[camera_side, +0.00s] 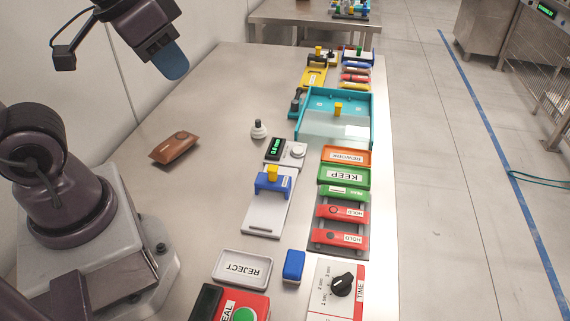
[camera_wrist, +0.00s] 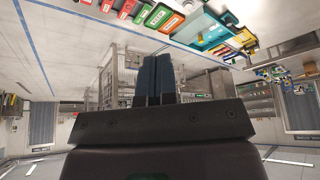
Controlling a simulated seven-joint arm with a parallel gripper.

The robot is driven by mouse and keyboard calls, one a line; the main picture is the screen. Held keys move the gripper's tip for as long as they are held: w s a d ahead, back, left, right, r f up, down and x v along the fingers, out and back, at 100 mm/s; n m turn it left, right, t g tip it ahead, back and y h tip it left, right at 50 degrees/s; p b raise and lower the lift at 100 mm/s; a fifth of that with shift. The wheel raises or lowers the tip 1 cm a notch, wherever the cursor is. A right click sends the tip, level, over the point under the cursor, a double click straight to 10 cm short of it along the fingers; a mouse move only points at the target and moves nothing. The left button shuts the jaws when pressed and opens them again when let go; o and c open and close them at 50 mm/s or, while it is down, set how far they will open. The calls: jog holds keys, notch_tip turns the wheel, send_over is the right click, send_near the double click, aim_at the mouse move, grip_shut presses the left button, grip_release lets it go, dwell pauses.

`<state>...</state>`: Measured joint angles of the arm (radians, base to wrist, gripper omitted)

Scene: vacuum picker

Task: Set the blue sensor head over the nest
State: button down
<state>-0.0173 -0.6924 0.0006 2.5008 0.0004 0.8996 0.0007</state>
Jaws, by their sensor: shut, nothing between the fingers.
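The blue sensor head (camera_side: 268,185), a bridge shape with a yellow knob (camera_side: 272,173) on top, stands on the upper part of a white base plate (camera_side: 264,216). A green-lit display (camera_side: 275,148) sits just behind the head. My gripper (camera_side: 173,66) is high above the table's left side, far from the head, with its blue fingers shut and empty. The shut fingers also show in the wrist view (camera_wrist: 155,80). The head is not clearly seen there.
A teal box with a clear cover (camera_side: 336,128) stands behind. KEEP (camera_side: 343,173), REWORK and red HOLD trays line the right. A REJECT tray (camera_side: 242,268), blue block (camera_side: 293,265) and TIME dial (camera_side: 341,285) are in front. A brown object (camera_side: 174,148) lies left; table around it is clear.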

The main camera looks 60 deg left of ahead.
jog(key=w+a+f+n+g+h, duration=0.1)
jog(key=w+a+f+n+g, duration=0.35)
jog(key=w+f, duration=0.5)
jog(key=w+a+f+n+g+h, duration=0.25)
jog(key=w+a+f+g, duration=0.2)
jog(key=w+f, duration=0.5)
jog(key=n, duration=0.2)
send_near(273, 180)
jog(key=shift+t, duration=0.4)
jog(key=a+f, duration=0.1)
jog(key=w+a+f, duration=0.1)
jog(key=f, duration=0.1)
jog(key=a+f, duration=0.1)
jog(key=f, duration=0.1)
jog(key=shift+w+a, duration=0.1)
jog(key=shift+w, duration=0.05)
jog(key=shift+s+d+r, duration=0.15)
jog(key=shift+s+d, duration=0.9)
jog(key=shift+d, duration=0.05)
jog(key=shift+s+d, duration=0.25)
